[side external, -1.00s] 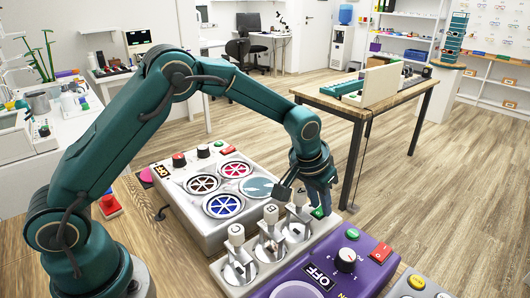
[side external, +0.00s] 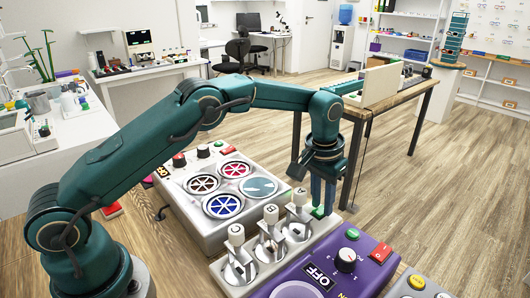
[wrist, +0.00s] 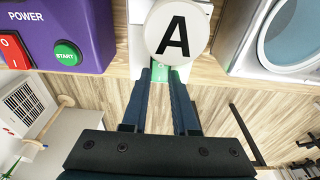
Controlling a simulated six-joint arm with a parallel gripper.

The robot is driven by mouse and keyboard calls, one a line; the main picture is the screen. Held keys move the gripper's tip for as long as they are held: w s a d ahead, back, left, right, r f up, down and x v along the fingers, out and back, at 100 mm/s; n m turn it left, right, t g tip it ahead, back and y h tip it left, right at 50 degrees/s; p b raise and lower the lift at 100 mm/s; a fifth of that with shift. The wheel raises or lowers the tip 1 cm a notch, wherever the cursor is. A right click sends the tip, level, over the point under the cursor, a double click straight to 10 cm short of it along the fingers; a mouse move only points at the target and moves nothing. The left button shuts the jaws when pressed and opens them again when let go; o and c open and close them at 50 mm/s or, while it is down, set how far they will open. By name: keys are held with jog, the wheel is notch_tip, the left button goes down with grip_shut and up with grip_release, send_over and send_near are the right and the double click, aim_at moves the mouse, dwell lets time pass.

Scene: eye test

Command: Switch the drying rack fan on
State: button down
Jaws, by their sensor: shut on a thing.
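My gripper (side external: 318,212) points down at the far right end of a pale lever panel (side external: 228,284). In the wrist view its fingertips (wrist: 160,72) are close together on a small green piece (wrist: 158,74) with a white mark, below the round white knob A (wrist: 173,28). The green piece is mostly hidden by the fingers. The panel carries white-knobbed levers, one of them marked B (side external: 270,214). A pale box with several round coloured grilles (side external: 223,205) stands behind the panel. I cannot tell which unit is the drying rack fan.
A purple box (side external: 380,270) with a dial (side external: 345,260), an OFF display and a green START button (wrist: 68,54) stands in front of the panel. A grey unit with a yellow button (side external: 417,282) is at the lower right. A wooden table (side external: 430,85) stands behind my gripper.

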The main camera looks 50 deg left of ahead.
aim_at(318, 211)
jog(key=c, duration=0.7)
grip_release()
jog(key=shift+r, duration=0.1)
jog(key=shift+s+r, duration=0.2)
jog(key=shift+r, duration=1.05)
jog(key=shift+s+r, duration=0.15)
jog(key=shift+r, duration=1.05)
